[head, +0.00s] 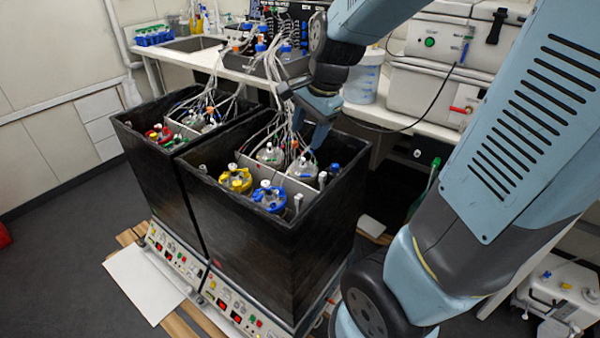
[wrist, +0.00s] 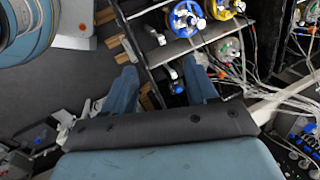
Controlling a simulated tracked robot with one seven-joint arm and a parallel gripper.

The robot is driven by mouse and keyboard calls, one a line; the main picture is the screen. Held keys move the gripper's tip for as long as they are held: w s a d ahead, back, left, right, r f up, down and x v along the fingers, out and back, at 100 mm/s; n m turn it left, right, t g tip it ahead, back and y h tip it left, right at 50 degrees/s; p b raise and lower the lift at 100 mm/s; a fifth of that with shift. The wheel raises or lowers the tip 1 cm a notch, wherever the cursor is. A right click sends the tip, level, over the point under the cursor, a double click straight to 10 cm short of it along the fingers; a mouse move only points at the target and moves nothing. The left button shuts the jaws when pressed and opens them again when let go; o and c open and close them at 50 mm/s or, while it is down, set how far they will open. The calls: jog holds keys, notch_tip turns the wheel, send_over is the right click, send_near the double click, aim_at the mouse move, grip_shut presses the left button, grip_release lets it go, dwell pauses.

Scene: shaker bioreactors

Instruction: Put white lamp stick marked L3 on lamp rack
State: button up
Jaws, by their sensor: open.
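Several white-capped sticks stand upright in the right black shaker box; one (head: 298,203) is at the front corner and another (head: 322,179) by the right wall. In the wrist view, white sticks show at the box edge (wrist: 158,37) and nearer the fingers (wrist: 173,73). No L3 mark is readable, so I cannot tell which stick it is. My gripper (head: 306,117) is open and empty above the rear right of this box. In the wrist view its fingers (wrist: 160,68) are spread on either side of the box wall. I cannot make out the lamp rack.
The right shaker box (head: 250,242) holds flasks with yellow (head: 235,180) and blue (head: 270,197) caps, with many hanging tubes. A second black box (head: 150,175) stands at its left. A bench (head: 200,60) and a white case (head: 430,90) stand behind.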

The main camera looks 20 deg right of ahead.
jog(key=w+f+m+g, duration=0.2)
jog(key=w+f+m, duration=0.4)
jog(key=f+m, duration=0.35)
jog(key=m+h, duration=0.2)
jog(key=m, duration=0.5)
send_over(300, 196)
jog(key=shift+g, duration=0.3)
notch_tip(300, 196, down, 10)
jog(key=shift+a+r, duration=0.1)
notch_tip(300, 196, down, 14)
jog(key=shift+r, duration=0.1)
grip_shut()
jog(key=shift+r, duration=2.5)
jog(key=shift+r, duration=1.35)
